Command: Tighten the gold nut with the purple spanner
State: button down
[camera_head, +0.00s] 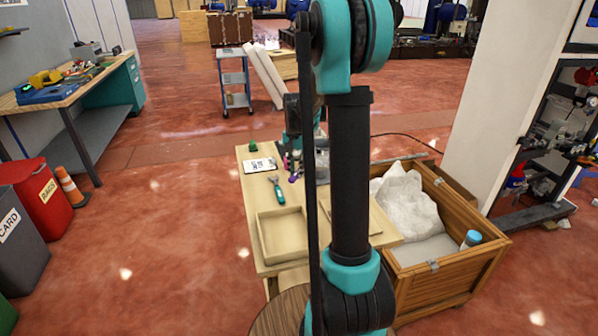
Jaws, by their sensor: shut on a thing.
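My gripper (293,164) is over the back part of the wooden table, partly hidden behind my own arm. It is shut on a small purple thing (294,178), which looks like the purple spanner; only bits of it show below the fingers. I cannot make out the gold nut; it is too small or hidden behind my arm. I cannot tell whether the spanner touches a nut.
The wooden table (246,215) holds a teal-handled tool (278,190), a white card (259,165), a small green block (253,147) and a shallow wooden tray (262,237). A wooden crate (455,269) with a white sack (407,198) stands at its right. Open floor lies left.

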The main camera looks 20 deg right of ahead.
jog(key=shift+w+a, duration=0.1)
jog(key=shift+s+d+n, duration=0.4)
jog(key=shift+r, duration=0.1)
dwell(0.4)
jog(key=shift+r, duration=1.9)
